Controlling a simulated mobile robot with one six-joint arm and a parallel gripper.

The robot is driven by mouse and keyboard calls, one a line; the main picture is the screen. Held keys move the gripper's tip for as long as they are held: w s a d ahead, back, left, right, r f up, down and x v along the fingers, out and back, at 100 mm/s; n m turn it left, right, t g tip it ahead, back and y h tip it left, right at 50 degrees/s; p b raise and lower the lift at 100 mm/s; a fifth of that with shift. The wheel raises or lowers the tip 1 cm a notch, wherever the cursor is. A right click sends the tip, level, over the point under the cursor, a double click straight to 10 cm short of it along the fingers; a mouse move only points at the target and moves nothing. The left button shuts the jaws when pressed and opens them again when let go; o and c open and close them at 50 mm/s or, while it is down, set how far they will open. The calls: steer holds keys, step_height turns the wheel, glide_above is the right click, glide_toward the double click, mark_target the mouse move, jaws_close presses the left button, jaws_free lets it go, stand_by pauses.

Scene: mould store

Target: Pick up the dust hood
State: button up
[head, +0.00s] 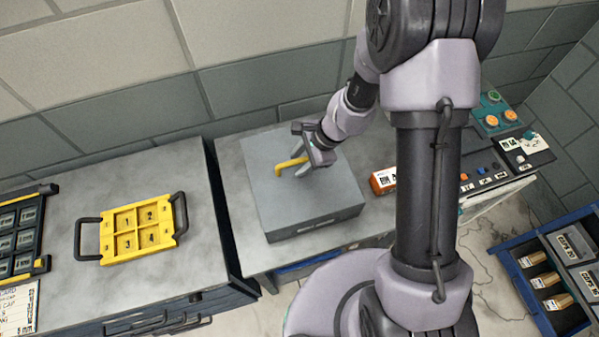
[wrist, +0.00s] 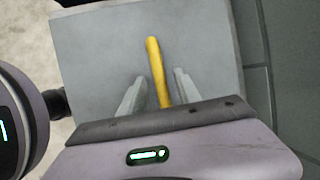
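The dust hood (head: 315,205) is a grey box-shaped cover on the grey bench in the middle of the head view. A yellow bar handle (head: 287,166) stands on its top. My gripper (head: 300,168) is at the handle, above the hood's top. In the wrist view the hood's grey top (wrist: 100,60) fills much of the picture, and the yellow handle (wrist: 155,65) runs between the two fingers of my gripper (wrist: 158,90). The fingers are apart, with a gap on each side of the handle. What is under the hood is hidden.
A yellow numbered tray (head: 140,230) with dark handles lies on the left bench. An orange-red box (head: 383,181) stands right of the hood, near a control panel (head: 495,165). A blue-framed rack (head: 545,270) is at lower right. A wall runs behind the benches.

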steer(key=shift+w+f, duration=0.1)
jaws_close()
stand_by(0.3)
